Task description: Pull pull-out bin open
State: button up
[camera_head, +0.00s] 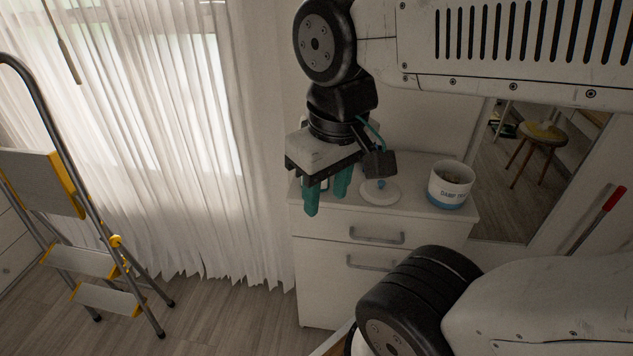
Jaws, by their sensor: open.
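A white cabinet (322,262) stands below my arm against the wall. It has an upper front with a grey bar handle (377,236) and a taller lower front with a second grey bar handle (372,263). Both fronts look closed, and I cannot tell which one is the pull-out bin. My gripper (327,196) has teal fingers, pointing down. It is open with nothing seen between the fingers, over the left part of the cabinet top, left of and above the handles. My arm hides part of the cabinet's lower right.
On the cabinet top are a white-and-blue tub (450,186) and a small white round-based item (380,191), close right of my gripper. A stepladder (85,235) stands at left by the curtains (160,130). The wooden floor (235,320) left of the cabinet is clear.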

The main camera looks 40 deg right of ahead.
aim_at(331, 276)
jog(key=u, duration=0.5)
jog(key=k, duration=1.05)
jog(key=z, duration=2)
